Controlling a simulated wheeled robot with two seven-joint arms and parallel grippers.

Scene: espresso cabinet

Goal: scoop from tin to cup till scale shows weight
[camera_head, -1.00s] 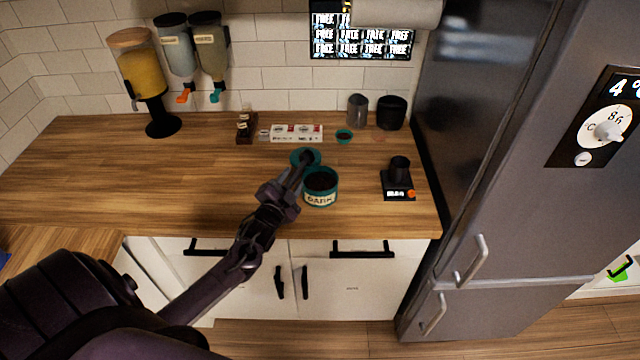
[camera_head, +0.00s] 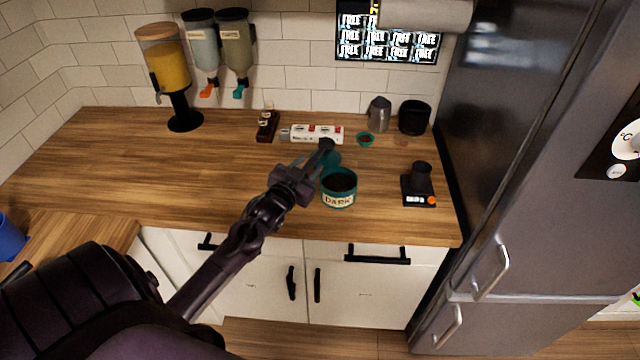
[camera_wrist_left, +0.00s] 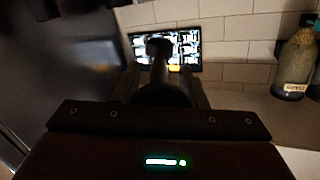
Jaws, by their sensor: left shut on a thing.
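A teal tin (camera_head: 339,198) with a pale label reading DARK stands open on the wooden counter, dark grounds inside. Its teal lid (camera_head: 329,160) seems to lie just behind it, partly hidden by my gripper. My left gripper (camera_head: 307,172) is shut on a dark scoop (camera_head: 326,146), above and left of the tin. The scoop also shows in the left wrist view (camera_wrist_left: 160,50), pointing away from the gripper. Whether it holds grounds cannot be told. A black cup (camera_head: 421,174) stands on the black scale (camera_head: 418,200) to the right. The scale's lit digits are too small to read. My right gripper is not in view.
A small teal dish (camera_head: 365,139), a metal pitcher (camera_head: 379,114) and a black container (camera_head: 414,117) stand at the back. A white strip (camera_head: 317,134) and a small brown stand (camera_head: 267,126) lie behind the gripper.

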